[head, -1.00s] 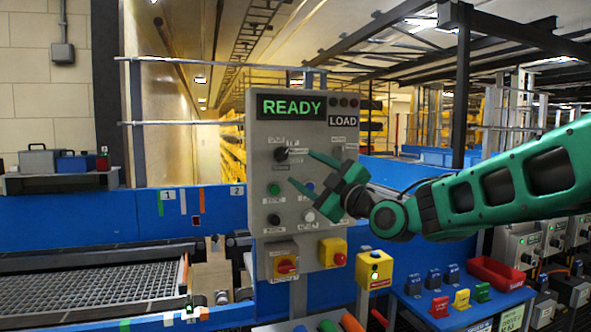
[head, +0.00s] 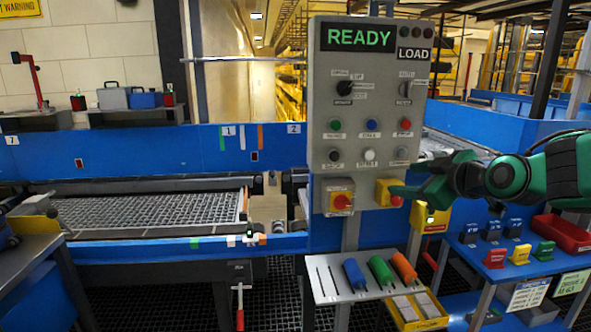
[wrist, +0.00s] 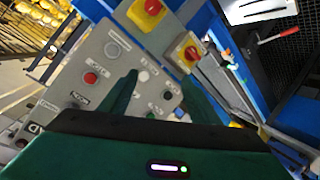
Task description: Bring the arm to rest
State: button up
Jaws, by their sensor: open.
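My gripper (head: 408,178) is a green and dark parallel gripper at the right of the grey control panel (head: 330,108) in the head view. Its fingers point left, near the panel's lower right edge and the yellow box with a red button (head: 384,193). In the wrist view my gripper (wrist: 158,95) shows two green fingers spread apart with nothing between them. The panel also shows behind the fingers in the wrist view (wrist: 125,72). Its display reads READY (head: 360,38), with LOAD beneath at right. I cannot tell whether a finger touches the panel or the box.
A tray conveyor (head: 150,210) runs along the left behind blue rails. Below the panel is a shelf with colored handles (head: 380,270) and a yellow bin (head: 415,308). At right a blue table (head: 470,250) holds colored blocks and a red bin (head: 566,232).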

jog(key=s+d+f+m+g+h, duration=0.4)
jog(key=s+d+f+m+g, duration=0.5)
jog(key=s+f, duration=0.5)
jog(key=s+d+f+m+g, duration=0.1)
jog(key=s+f+m+g, duration=0.1)
jog(key=s, duration=0.8)
jog(key=s+d+f+m+g, duration=0.2)
jog(key=s+m, duration=0.3)
jog(key=s, duration=0.6)
jog(key=shift+d+g+y, duration=0.25)
jog(key=shift+g+y, duration=0.05)
jog(key=shift+w+f, duration=0.25)
jog(key=shift+w, duration=0.4)
